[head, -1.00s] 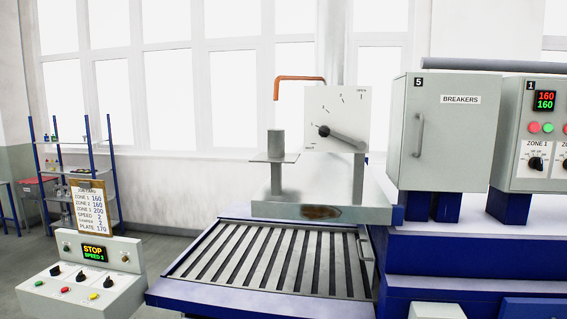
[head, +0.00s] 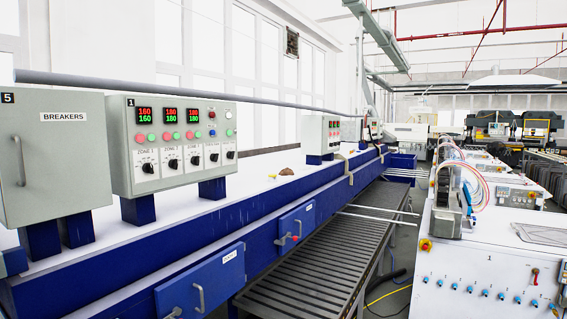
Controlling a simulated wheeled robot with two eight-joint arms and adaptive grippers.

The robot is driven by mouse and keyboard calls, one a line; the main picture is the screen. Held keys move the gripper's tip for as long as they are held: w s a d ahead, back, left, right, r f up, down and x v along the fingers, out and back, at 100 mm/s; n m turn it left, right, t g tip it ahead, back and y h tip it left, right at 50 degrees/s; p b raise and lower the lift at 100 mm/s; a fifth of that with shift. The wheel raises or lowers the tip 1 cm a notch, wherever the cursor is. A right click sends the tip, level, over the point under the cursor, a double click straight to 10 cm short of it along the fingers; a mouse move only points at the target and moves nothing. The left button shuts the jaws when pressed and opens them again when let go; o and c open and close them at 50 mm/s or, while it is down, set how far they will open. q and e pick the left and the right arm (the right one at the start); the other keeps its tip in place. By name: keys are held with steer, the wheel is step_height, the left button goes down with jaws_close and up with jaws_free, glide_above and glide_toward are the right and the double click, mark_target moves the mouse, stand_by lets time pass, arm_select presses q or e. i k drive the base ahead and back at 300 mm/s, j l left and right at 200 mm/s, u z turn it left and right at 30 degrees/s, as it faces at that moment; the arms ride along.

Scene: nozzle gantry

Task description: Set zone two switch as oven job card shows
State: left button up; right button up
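The grey control panel marked 1 (head: 180,110) stands on blue legs at the left. Its leftmost display (head: 144,114) reads 160 over 160. The second display (head: 169,116) and the third display (head: 192,118) each appear to read 180 over 180. Below is a row of black rotary switches, with red and green buttons above. The second switch from the left (head: 172,163) sits under the second display; its label and pointer are too small to read surely. The job card is out of view now; earlier its zone 2 line read 160. Neither gripper is in view.
A grey breakers cabinet (head: 55,165) marked 5 stands left of the panel. A long blue oven body (head: 110,262) runs beneath, with handled doors (head: 200,292) in front. A slatted grey bed (head: 310,265) lies beside it. A white machine (head: 480,275) stands at the right.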

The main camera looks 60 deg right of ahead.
mark_target(172, 164)
steer(key=l+z, duration=0.4)
steer(key=i+l+z, duration=0.15)
steer(key=z, duration=0.25)
steer(key=i+l+z, duration=0.15)
steer(key=z, duration=0.25)
steer(key=i+l+z, duration=0.15)
steer(key=z, duration=0.2)
steer(key=l, duration=0.1)
